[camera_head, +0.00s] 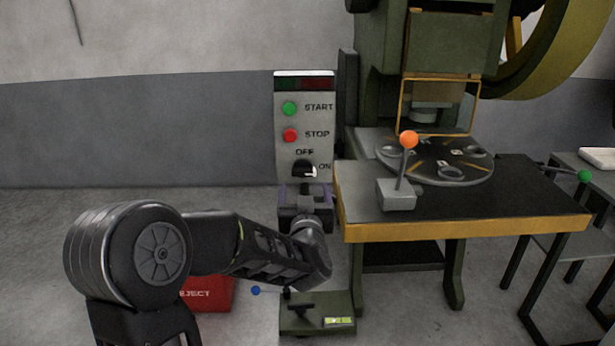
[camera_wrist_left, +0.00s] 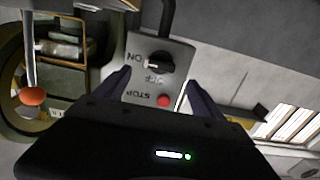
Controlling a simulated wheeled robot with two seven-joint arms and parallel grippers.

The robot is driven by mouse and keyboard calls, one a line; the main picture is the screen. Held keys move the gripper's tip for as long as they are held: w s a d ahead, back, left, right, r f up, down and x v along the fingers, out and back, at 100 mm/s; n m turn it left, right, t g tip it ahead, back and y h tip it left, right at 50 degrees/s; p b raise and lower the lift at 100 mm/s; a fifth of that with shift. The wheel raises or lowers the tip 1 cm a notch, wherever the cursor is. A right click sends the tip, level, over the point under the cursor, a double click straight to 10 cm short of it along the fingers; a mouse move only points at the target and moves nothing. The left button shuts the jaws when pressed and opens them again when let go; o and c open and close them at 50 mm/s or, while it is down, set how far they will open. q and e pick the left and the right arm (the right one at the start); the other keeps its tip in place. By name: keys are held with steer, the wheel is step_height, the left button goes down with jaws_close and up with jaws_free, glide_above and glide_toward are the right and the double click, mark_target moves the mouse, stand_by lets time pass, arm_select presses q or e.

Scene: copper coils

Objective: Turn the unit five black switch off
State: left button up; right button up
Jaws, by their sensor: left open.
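The black rotary switch (camera_head: 304,169) sits low on a grey control panel (camera_head: 285,152), below the OFF label and left of the ON label. Its light mark points toward ON. In the left wrist view the switch (camera_wrist_left: 161,62) appears upside down, with its white mark toward ON. My left gripper (camera_head: 305,188) is just below the switch in the head view. In the left wrist view the open fingers (camera_wrist_left: 157,82) are spread to either side of the panel's lower part, with nothing between them. Contact with the switch cannot be seen. My right gripper is not in view.
A green START button (camera_head: 289,108) and a red STOP button (camera_head: 290,135) are above the switch. A press table (camera_head: 520,200) with an orange-knobbed lever (camera_head: 408,141) stands close right of the panel. A red reject bin (camera_head: 215,294) and green pedal (camera_head: 318,322) are on the floor.

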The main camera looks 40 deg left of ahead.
mark_target(304, 174)
arm_select(q)
steer(key=shift+b+x, duration=0.4)
steer(key=shift+x, duration=3.55)
steer(key=shift+c, duration=0.3)
steer(key=c, duration=1.3)
